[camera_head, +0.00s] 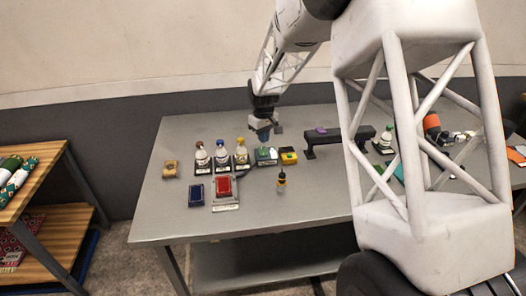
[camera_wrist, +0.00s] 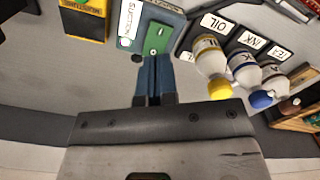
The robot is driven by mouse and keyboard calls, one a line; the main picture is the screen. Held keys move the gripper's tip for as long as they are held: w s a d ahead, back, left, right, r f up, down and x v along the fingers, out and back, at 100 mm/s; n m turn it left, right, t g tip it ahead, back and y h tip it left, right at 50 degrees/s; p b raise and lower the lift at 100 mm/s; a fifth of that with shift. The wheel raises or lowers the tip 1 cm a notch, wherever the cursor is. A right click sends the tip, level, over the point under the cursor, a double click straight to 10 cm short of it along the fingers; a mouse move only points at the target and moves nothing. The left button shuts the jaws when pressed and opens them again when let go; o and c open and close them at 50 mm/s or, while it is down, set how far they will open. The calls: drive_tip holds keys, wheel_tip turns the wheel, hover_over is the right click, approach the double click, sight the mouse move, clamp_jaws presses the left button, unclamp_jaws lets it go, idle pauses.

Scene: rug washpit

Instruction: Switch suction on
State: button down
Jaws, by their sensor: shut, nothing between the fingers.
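The suction box (camera_wrist: 168,17) is blue-grey with a white SUCTION label (camera_wrist: 129,22) and a green switch plate (camera_wrist: 158,38). In the head view the suction box (camera_head: 266,157) stands on the grey table, right of the bottles. My gripper (camera_wrist: 153,62) is shut and empty. In the wrist view its blue fingertips are at the near edge of the green plate; I cannot tell if they touch it. In the head view my gripper (camera_head: 263,136) is over the back of the box. The fingers may hide part of the switch, and its position is unclear.
A yellow-and-black MOISTURE device (camera_wrist: 87,18) is beside the box. Bottles labelled OIL (camera_wrist: 210,60), INK (camera_wrist: 243,70) and TEA (camera_wrist: 275,78) stand close on the other side. A red-topped block (camera_head: 224,187) and blue pad (camera_head: 196,195) lie nearer the table's front.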

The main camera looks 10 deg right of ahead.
drive_tip(key=shift+r, duration=0.75)
drive_tip(key=shift+s+r, duration=0.1)
drive_tip(key=s+d+r+m+t, duration=0.1)
drive_tip(key=s+d+r+m, duration=0.1)
drive_tip(key=s+r, duration=0.75)
drive_tip(key=s+d+r+m, duration=0.1)
drive_tip(key=s+r, duration=0.4)
drive_tip(key=s, duration=0.9)
drive_tip(key=s+d+m+t, duration=0.1)
drive_tip(key=s+m, duration=0.2)
drive_tip(key=s, duration=2.1)
drive_tip(key=shift+s+d+r+t, duration=0.3)
drive_tip(key=shift+r, duration=0.1)
